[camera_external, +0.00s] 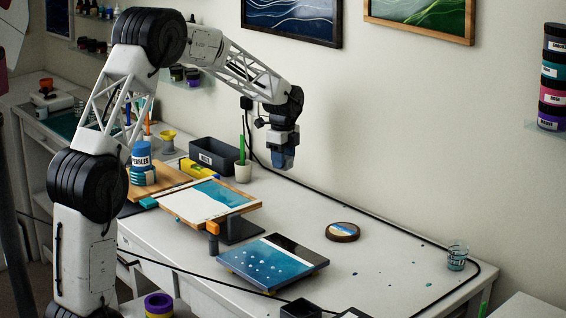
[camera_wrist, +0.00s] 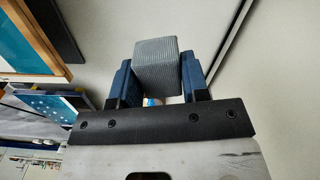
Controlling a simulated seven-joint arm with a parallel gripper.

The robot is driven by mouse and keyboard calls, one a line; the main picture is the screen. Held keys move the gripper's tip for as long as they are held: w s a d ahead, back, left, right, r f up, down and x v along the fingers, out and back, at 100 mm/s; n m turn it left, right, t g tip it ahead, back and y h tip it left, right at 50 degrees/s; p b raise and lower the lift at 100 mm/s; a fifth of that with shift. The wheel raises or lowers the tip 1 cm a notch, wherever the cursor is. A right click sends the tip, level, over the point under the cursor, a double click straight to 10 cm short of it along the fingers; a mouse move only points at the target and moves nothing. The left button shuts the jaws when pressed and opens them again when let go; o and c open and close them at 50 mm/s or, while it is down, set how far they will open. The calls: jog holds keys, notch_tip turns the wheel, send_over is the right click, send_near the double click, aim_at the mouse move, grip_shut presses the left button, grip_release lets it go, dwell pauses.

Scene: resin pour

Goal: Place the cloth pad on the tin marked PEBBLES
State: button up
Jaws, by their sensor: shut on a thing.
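The tin marked PEBBLES (camera_external: 141,153) is a blue cylinder with a white label, upright at the left of the bench by a wooden board. Part of its label is cut off by my arm's edge. My gripper (camera_external: 283,158) hangs in the air above the back of the bench, well to the right of the tin. In the wrist view my gripper (camera_wrist: 157,85) is shut on the cloth pad (camera_wrist: 156,65), a grey, ribbed block between the blue fingers. The pad cannot be made out in the external view. The tin cannot be made out in the wrist view.
Between gripper and tin stand a dark grey bin (camera_external: 215,154), a green-handled tool in a white cup (camera_external: 243,171) and a yellow level (camera_external: 198,170). A tilted panel (camera_external: 185,206) and a blue panel (camera_external: 262,268) lie in front. The bench's right side is mostly clear.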

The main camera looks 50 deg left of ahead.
jog(key=s+a+r+n, duration=0.2)
jog(key=s+a+r, duration=0.2)
jog(key=s+a, duration=0.4)
jog(key=s+a+r+n, duration=0.1)
jog(key=s+a+r, duration=0.3)
jog(key=s, duration=0.7)
jog(key=s+a+r+n, duration=0.1)
jog(key=s+a+r, duration=0.1)
jog(key=s, duration=0.9)
jog(key=s+a+r+n, duration=0.2)
jog(key=s+a, duration=0.2)
jog(key=s, duration=0.7)
jog(key=shift+s+a, duration=0.25)
jog(key=shift+a, duration=0.05)
send_over(141, 144)
jog(key=shift+s+d+f, duration=0.1)
jog(key=shift+f, duration=0.65)
jog(key=shift+f, duration=1.75)
jog(key=shift+f, duration=0.15)
